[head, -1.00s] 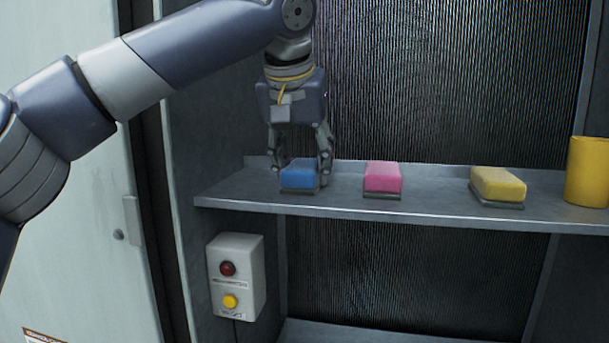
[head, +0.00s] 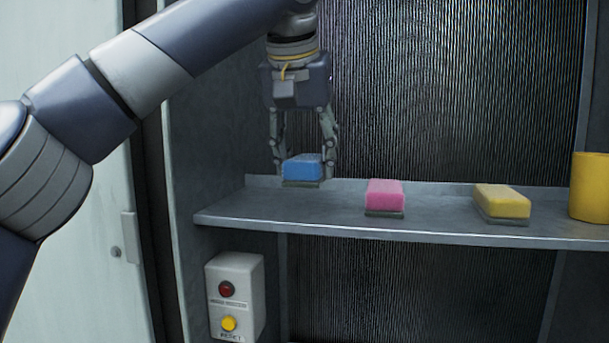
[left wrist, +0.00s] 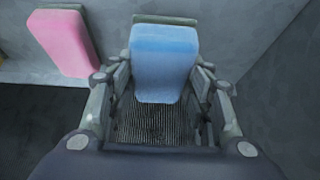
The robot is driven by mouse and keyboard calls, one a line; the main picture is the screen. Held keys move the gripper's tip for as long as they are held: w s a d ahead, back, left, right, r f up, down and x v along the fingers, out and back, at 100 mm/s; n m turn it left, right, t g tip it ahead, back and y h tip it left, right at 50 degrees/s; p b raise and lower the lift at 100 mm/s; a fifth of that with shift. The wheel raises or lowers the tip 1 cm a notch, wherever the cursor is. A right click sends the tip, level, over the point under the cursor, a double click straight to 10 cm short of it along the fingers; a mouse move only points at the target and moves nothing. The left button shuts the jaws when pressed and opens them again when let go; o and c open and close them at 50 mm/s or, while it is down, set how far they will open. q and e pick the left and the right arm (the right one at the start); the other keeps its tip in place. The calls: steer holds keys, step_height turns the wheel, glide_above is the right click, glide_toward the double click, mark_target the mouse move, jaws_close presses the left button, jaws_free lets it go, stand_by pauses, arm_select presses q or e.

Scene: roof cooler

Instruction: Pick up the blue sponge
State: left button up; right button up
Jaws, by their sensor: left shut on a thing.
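The blue sponge (head: 302,167) with a dark grey underside is held between the fingers of my left gripper (head: 303,172) in the head view. It is raised a little above the left part of the metal shelf (head: 350,220). In the left wrist view the blue sponge (left wrist: 163,62) sits between the two fingers of the left gripper (left wrist: 163,85), which are shut on it from both sides. My right gripper is not in view.
A pink sponge (head: 384,195) and a yellow sponge (head: 502,202) lie on the shelf to the right. A yellow container (head: 590,188) stands at the right edge. A box with red and yellow buttons (head: 236,297) is below the shelf. A side wall is close at left.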

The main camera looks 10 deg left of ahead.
mark_target(317, 187)
arm_select(q)
steer(key=s+b, duration=0.1)
steer(key=s, duration=0.1)
steer(key=s+d+b, duration=0.1)
steer(key=s, duration=0.1)
steer(key=s+d+b, duration=0.1)
steer(key=s, duration=0.1)
steer(key=shift+s+d+f, duration=0.1)
steer(key=shift+s+d, duration=0.15)
steer(key=shift+s, duration=0.05)
steer(key=s+d+r+b, duration=0.1)
steer(key=s+d, duration=0.1)
steer(key=s, duration=0.5)
steer(key=shift+d+r+b, duration=0.2)
steer(key=shift+d+b, duration=0.1)
steer(key=shift+b, duration=0.05)
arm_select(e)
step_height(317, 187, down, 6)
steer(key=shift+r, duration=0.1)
